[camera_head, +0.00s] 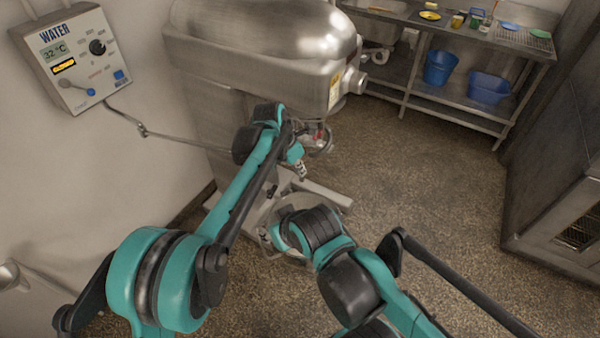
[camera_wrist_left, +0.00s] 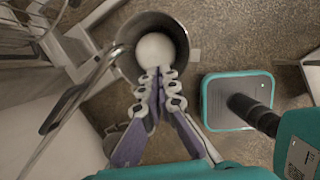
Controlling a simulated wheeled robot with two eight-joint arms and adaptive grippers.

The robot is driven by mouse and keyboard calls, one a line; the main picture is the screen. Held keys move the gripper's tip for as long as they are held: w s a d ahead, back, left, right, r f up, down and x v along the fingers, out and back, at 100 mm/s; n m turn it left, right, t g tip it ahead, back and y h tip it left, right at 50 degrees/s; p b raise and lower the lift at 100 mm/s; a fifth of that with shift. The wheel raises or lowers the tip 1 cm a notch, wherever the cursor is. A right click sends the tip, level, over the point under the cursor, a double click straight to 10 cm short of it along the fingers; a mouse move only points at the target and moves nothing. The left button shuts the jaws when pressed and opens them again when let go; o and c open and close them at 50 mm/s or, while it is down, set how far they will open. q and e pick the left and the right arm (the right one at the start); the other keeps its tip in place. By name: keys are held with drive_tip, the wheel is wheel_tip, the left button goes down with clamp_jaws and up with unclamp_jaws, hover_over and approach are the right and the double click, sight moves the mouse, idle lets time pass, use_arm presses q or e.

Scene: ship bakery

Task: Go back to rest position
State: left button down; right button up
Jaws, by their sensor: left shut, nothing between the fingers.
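My left arm reaches forward from the left in the head view. Its gripper (camera_head: 302,172) hangs in front of the large steel mixer (camera_head: 225,100), above the mixer bowl (camera_head: 318,197). In the left wrist view, the gripper's fingers (camera_wrist_left: 158,78) are together and empty. They overlap the near side of the metal bowl (camera_wrist_left: 128,60), which has something white (camera_wrist_left: 155,50) inside. My right arm is folded in the lower middle of the head view and hides part of the bowl. My right gripper cannot be seen.
A water control panel (camera_head: 75,58) hangs on the left wall. A steel table (camera_head: 475,38) with a blue bucket (camera_head: 440,68) and a blue tub (camera_head: 488,88) on its shelf stands at the back right. A dark cabinet (camera_head: 555,150) is at right. The floor (camera_head: 440,180) between is clear.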

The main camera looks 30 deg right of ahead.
use_arm(q)
drive_tip(key=shift+s+v, duration=0.25)
drive_tip(key=shift+v, duration=1.05)
drive_tip(key=a+r+m+t+b, duration=0.1)
drive_tip(key=a+m+b, duration=0.15)
drive_tip(key=a, duration=0.75)
drive_tip(key=s+a+r+m+t+b, duration=0.1)
drive_tip(key=a+m+t, duration=0.15)
drive_tip(key=a, duration=0.65)
drive_tip(key=a+r+m+b, duration=0.2)
drive_tip(key=a+m, duration=0.2)
drive_tip(key=a, duration=0.6)
drive_tip(key=s+a+f+m+t+y+b, duration=0.1)
drive_tip(key=s+a+f+m, duration=0.4)
drive_tip(key=a, duration=0.6)
drive_tip(key=s+a+f+m+t+y+b, duration=0.2)
drive_tip(key=s+a+f+m, duration=0.3)
drive_tip(key=s+a, duration=0.5)
drive_tip(key=shift+a+f+y+b, duration=0.5)
drive_tip(key=shift+f+b, duration=0.25)
drive_tip(key=shift+f, duration=0.05)
